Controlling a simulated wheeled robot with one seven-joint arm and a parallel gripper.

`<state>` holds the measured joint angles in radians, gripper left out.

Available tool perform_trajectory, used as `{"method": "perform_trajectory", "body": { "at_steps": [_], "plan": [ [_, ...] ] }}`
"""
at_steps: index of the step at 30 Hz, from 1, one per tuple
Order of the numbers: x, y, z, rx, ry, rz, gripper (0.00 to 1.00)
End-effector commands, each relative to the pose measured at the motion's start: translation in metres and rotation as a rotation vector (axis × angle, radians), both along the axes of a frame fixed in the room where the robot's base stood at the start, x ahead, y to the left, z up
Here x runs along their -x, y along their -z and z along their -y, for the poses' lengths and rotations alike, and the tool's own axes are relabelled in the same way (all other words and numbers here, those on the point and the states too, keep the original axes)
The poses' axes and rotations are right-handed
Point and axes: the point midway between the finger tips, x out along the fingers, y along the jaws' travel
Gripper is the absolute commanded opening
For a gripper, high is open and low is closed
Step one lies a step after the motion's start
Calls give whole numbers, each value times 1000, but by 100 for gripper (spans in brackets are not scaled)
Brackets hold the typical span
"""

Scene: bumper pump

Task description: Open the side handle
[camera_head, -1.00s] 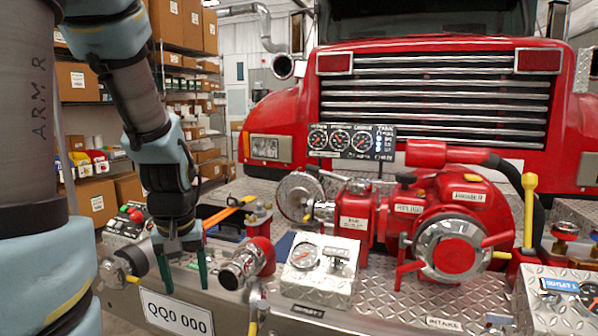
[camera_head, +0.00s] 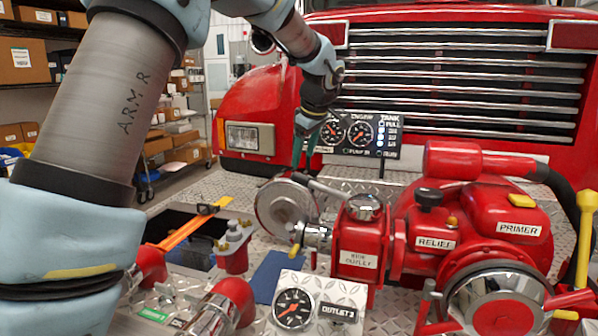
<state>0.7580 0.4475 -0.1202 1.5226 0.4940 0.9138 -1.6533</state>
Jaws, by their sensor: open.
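The side outlet valve is a red block (camera_head: 358,240) with a label that seems to read "SIDE OUTLET". A grey lever (camera_head: 328,190), which looks like the side handle, slants from the top of this block up and left. My gripper (camera_head: 304,162) points down with its green fingers apart and nothing seen between them. In the picture its fingertips are just above the lever's free end; whether they touch it or are in front or behind, I cannot tell. A round metal cap (camera_head: 285,208) is behind and left of the lever.
The gauge panel (camera_head: 350,133) stands close behind my gripper. The red pump (camera_head: 470,215) with its relief and primer parts fills the right. A yellow-handled lever (camera_head: 586,235) stands at far right.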

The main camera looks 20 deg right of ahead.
Motion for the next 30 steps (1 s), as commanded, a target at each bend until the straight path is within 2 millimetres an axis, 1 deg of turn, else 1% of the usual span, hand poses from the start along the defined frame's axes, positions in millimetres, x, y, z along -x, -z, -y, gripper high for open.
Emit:
{"method": "perform_trajectory", "body": {
  "at_steps": [6, 12, 18, 24, 26, 30],
  "plan": [
    [-19, 36, -1, -4, -1, -3, 67],
    [-30, 59, -1, -2, 0, -2, 67],
    [-33, 68, 0, 0, 0, -1, 67],
    [-34, 68, 0, 0, 0, -1, 67],
    [-34, 68, 0, 0, 0, -1, 61],
    [-34, 68, 0, 0, 0, -1, 45]
  ]
}}
